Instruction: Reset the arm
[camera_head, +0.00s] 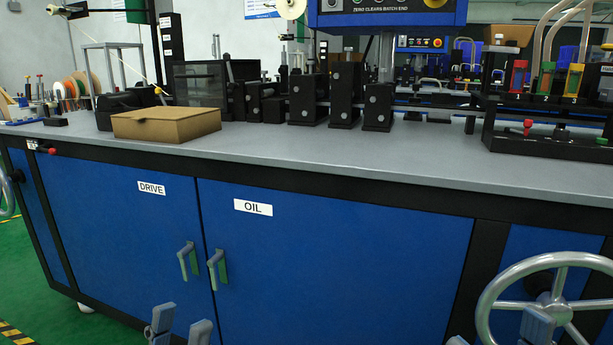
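My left gripper (181,328) is at the bottom edge, in front of the blue cabinet. Its two grey fingertips stand apart with nothing between them. My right gripper (497,335) only just shows at the bottom right. One fingertip is in front of the handwheel and a sliver of the other is further left, with a wide gap between. Both grippers are below the worktop and hold nothing that I can see. The rest of both arms is out of view.
The blue cabinet (330,265) has DRIVE and OIL doors with protruding handles (218,270). A metal handwheel (490,300) sticks out at the right. A cardboard box (168,124) and black roller blocks (345,95) stand on the grey worktop (400,150). The worktop's front middle is clear.

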